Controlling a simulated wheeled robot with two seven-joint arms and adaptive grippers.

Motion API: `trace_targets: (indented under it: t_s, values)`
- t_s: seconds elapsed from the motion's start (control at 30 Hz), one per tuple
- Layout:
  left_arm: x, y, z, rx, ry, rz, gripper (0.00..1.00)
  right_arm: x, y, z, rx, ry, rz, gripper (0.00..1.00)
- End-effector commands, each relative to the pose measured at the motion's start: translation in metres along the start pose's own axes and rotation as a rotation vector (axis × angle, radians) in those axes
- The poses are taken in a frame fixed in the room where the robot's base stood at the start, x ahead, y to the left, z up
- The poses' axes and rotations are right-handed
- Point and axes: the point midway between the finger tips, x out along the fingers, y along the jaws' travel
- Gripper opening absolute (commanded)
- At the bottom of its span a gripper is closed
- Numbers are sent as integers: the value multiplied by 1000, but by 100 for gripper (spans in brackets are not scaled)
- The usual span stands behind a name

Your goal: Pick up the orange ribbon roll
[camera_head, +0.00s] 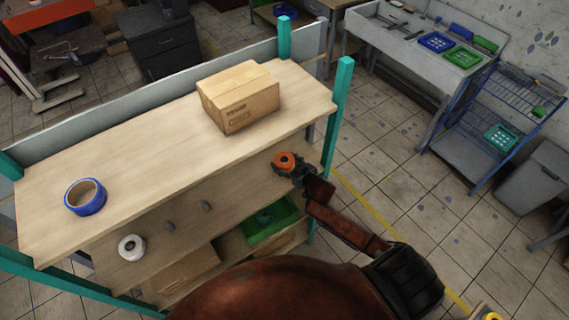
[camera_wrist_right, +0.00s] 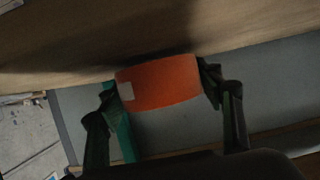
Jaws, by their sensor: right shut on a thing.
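The orange ribbon roll (camera_head: 284,161) is at the right part of the shelf unit, at the front edge of the wooden shelf below the top. My right gripper (camera_head: 297,172) is shut on it. In the right wrist view the orange roll (camera_wrist_right: 158,82) sits between the two dark fingers of my right gripper (camera_wrist_right: 160,95), with a pale patch on its left side. I cannot tell whether the roll touches the shelf. My left gripper is not in view.
A cardboard box (camera_head: 238,97) and a blue roll (camera_head: 85,197) stand on the top shelf (camera_head: 150,150). A green bin (camera_head: 268,222) is lower. A teal post (camera_head: 337,115) rises close to the right arm.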

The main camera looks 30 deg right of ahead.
Motion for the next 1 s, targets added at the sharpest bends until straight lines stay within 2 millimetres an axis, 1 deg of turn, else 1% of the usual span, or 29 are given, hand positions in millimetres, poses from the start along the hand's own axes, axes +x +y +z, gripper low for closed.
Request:
trace_targets:
  t_s: [0.13, 0.17, 0.43, 0.47, 0.5, 0.6, 0.7, 0.83, 1.0]
  values:
    - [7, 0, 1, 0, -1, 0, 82, -8, 0, -21, -5, 5, -2, 30]
    - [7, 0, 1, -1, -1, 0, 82, -14, -1, -24, -3, 2, -2, 30]
    - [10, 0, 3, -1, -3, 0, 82, -81, -17, -60, -2, 1, -3, 30]
    - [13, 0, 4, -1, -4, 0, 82, -90, -20, -56, 0, -1, -2, 30]
    - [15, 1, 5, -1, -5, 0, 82, -100, -24, -56, 1, -1, -3, 30]
    - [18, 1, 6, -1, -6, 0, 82, -124, -30, -57, 1, -1, -2, 30]
    - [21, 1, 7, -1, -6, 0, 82, -143, -36, -59, 0, 0, -1, 30]
    - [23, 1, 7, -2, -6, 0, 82, -159, -41, -60, -1, -1, 0, 30]
    - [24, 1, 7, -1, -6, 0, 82, -169, -44, -62, -1, 1, 0, 30]
